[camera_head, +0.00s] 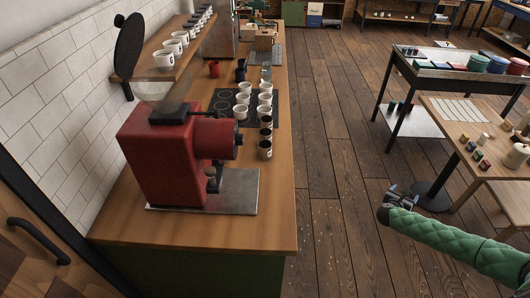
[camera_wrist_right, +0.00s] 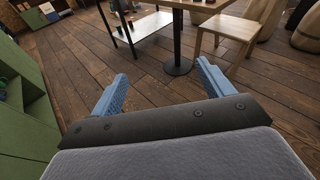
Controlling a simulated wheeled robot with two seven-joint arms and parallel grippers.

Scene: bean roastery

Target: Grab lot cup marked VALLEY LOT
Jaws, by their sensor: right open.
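Several white cups (camera_head: 240,112) stand in rows on a black mat on the counter. Two darker cups with pale bands, a nearer one (camera_head: 265,148) and one behind it (camera_head: 266,123), stand right of the red grinder. Printing on the cups is too small to read, so I cannot tell which is marked VALLEY LOT. My right gripper (camera_head: 398,197) is over the floor, right of the counter and well apart from the cups. In the right wrist view its blue fingers (camera_wrist_right: 162,69) are spread with nothing between them. My left gripper is out of view.
The red grinder (camera_head: 163,155) stands on the near counter (camera_head: 270,219). A wall shelf (camera_head: 174,70) holds more white cups. Tables with small items (camera_head: 449,68) stand at the right. The wooden floor (camera_head: 335,150) between counter and tables is clear.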

